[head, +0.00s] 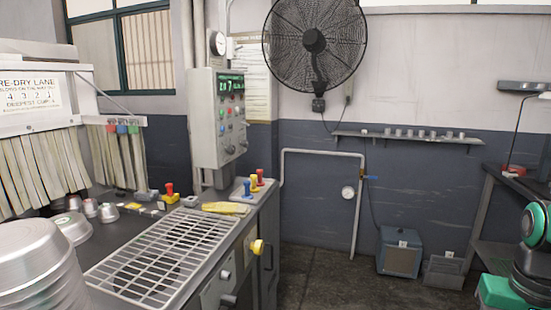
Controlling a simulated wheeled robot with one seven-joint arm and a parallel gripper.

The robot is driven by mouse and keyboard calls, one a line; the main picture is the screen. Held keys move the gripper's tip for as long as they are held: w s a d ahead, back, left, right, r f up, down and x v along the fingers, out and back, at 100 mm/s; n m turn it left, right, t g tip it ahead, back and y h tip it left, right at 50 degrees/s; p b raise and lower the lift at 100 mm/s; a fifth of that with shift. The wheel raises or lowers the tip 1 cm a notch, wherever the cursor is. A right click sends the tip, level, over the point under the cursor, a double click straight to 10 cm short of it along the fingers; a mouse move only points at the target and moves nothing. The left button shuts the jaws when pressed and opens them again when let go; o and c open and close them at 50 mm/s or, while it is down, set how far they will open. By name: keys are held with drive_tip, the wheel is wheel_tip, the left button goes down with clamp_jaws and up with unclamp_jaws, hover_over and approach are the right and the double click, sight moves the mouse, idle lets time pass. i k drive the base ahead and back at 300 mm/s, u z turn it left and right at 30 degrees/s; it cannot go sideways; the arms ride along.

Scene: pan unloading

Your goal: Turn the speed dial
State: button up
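No knob carries a label that I can read as the speed dial. A grey control box (217,118) with a green lit display (231,86) hangs on the wall, left of centre. Coloured buttons and small dark knobs sit on its front. A yellow knob (257,247) sticks out from the front of the steel counter below. Grey knobs (226,275) show lower on the same front. My gripper is not in view.
A wire grate (164,255) lies in the counter, with stacked metal pans (38,262) to its left. Yellow gloves (225,208) and red, yellow and blue levers (254,184) are behind it. A blue-grey box (400,251) stands on the floor by the wall. The middle floor is clear.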

sight(231, 150)
drive_tip(key=z, duration=0.3)
drive_tip(key=k, duration=0.6)
drive_tip(key=i, duration=1.05)
drive_tip(key=u, duration=0.35)
drive_tip(key=i, duration=1.2)
drive_tip(key=z, duration=0.1)
